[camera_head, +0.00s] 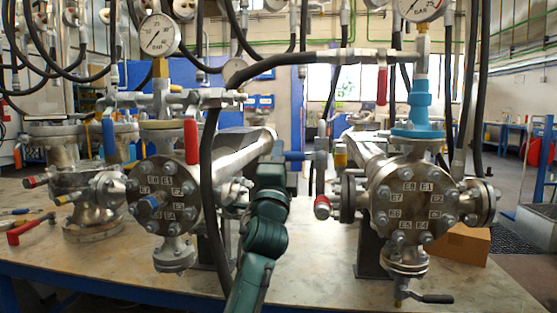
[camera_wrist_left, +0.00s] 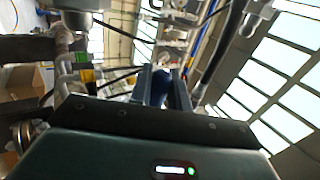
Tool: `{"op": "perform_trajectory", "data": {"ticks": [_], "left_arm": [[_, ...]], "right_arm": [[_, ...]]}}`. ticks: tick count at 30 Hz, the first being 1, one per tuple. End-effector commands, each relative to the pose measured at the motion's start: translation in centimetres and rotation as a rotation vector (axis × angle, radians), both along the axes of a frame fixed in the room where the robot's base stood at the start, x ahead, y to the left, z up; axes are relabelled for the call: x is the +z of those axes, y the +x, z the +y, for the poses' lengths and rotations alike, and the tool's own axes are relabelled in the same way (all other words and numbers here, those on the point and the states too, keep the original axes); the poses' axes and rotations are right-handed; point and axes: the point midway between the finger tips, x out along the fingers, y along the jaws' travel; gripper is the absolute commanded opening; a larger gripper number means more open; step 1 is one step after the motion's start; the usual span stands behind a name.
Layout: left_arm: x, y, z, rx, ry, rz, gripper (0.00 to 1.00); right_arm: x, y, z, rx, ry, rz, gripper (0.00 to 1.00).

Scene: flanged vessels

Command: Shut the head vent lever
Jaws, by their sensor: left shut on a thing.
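A blue lever (camera_head: 294,156) sticks out to the left of a small valve (camera_head: 319,158) between the two flanged vessels in the head view. My left gripper (camera_head: 276,166) reaches up from the bottom middle and is at this lever; its fingers are hard to make out there. In the left wrist view the two fingers (camera_wrist_left: 166,88) are closed around a blue lever (camera_wrist_left: 160,88). The lever's far part is hidden between them. No label shows which lever is the head vent lever. My right gripper is out of view.
The left vessel (camera_head: 166,196) and right vessel (camera_head: 412,200) stand on the bench (camera_head: 310,285). A thick black hose (camera_head: 207,190) hangs just left of my arm. Other levers include red ones (camera_head: 191,142) (camera_head: 382,86) and a blue one (camera_head: 109,140). A cardboard box (camera_head: 465,243) stands at right.

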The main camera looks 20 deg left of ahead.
Motion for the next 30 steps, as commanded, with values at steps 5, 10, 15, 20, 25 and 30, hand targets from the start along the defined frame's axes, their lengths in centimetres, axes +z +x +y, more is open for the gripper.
{"op": "perform_trajectory", "data": {"ticks": [5, 10, 15, 20, 25, 30], "left_arm": [[-0.20, 0.08, -0.04, -0.002, -0.004, 0.004, 0.00], [-0.22, 0.08, -0.05, -0.002, -0.004, 0.005, 0.21], [-0.15, 0.05, -0.04, -0.001, -0.003, 0.003, 0.35], [-0.10, 0.04, -0.02, -0.001, -0.002, 0.003, 0.38], [-0.14, 0.03, 0.03, -0.001, -0.001, 0.002, 0.38], [-0.72, 0.12, 0.35, -0.001, 0.000, 0.003, 0.38]], "right_arm": [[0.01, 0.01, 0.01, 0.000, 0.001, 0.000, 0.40], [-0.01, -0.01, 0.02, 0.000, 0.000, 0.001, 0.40], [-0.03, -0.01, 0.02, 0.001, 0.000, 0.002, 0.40], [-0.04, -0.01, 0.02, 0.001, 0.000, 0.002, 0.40], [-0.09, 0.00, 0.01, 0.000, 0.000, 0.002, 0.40], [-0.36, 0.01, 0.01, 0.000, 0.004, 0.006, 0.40]]}}
